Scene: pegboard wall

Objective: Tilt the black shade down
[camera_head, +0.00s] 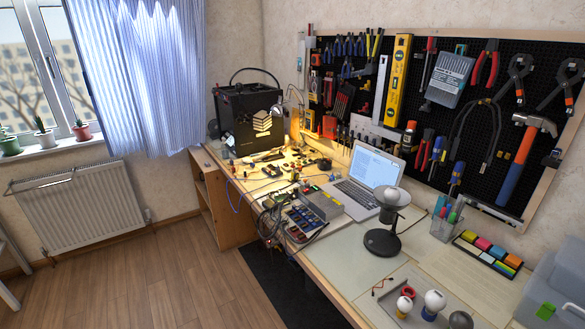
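A small desk lamp stands on the workbench, right of the laptop. Its dark shade (388,214) sits at the top of a short stem, with a paler grey, wide rounded part (391,196) above it. I cannot tell exactly which way its opening faces. The round black lamp base (382,243) rests flat on the bench. Neither of my grippers is in view.
The open laptop (373,167) stands close behind the lamp. A pen holder (445,220) and colored sticky notes (487,253) lie to the right. A tray with bulbs (409,283) is in front. Tools hang on the pegboard (500,60). The wooden floor at left is clear.

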